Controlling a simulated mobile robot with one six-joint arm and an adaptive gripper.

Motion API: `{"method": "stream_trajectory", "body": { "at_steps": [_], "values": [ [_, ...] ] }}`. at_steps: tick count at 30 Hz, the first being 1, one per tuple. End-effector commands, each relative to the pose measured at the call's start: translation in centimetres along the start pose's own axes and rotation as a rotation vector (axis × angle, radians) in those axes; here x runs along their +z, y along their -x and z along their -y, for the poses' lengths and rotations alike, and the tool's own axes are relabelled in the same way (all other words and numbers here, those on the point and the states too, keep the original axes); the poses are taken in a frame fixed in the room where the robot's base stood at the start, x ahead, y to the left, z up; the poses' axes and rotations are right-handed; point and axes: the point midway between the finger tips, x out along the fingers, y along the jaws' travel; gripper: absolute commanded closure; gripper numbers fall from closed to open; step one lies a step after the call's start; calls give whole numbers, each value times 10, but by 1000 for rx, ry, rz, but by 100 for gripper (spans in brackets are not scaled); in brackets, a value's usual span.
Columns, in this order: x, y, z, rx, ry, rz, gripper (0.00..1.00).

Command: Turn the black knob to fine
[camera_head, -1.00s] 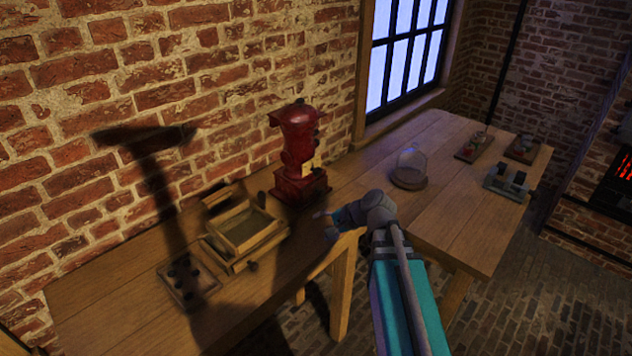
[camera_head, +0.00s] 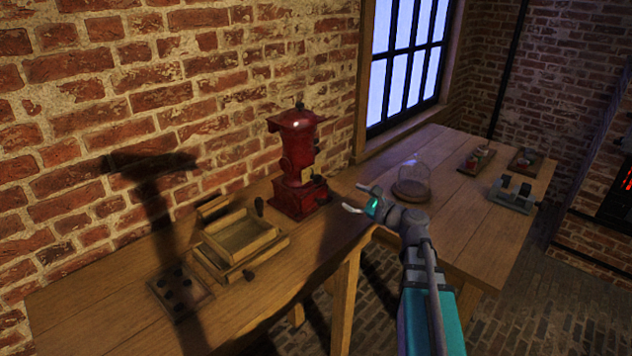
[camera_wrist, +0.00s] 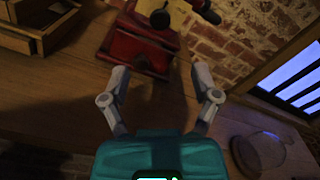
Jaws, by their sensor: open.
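A red grinder-like machine (camera_head: 298,160) stands upright on the wooden table against the brick wall. A small black knob (camera_head: 318,178) is on its right side, low on the body. In the wrist view, the machine's red base (camera_wrist: 142,45) is at the top, with a dark round part (camera_wrist: 160,18) above it. I cannot read any setting marks. My gripper (camera_head: 353,198) is open and empty, to the right of the machine and apart from it. Its two spread fingers (camera_wrist: 160,69) point towards the red base in the wrist view.
A wooden box with an open tray (camera_head: 242,232) stands left of the machine. A board with dark round pieces (camera_head: 180,290) is at front left. A glass dome (camera_head: 412,178) stands on the table behind my gripper. The table between is clear.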

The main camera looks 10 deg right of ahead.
Motion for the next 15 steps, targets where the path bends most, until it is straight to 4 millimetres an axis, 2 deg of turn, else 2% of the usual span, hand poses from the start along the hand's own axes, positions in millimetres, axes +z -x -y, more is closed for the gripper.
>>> {"method": "stream_trajectory", "body": {
  "at_steps": [8, 15],
  "values": [
    [0, -3, 0, 2, 2, 0, 21],
    [0, -19, 0, 3, 3, 0, 21]
  ]
}}
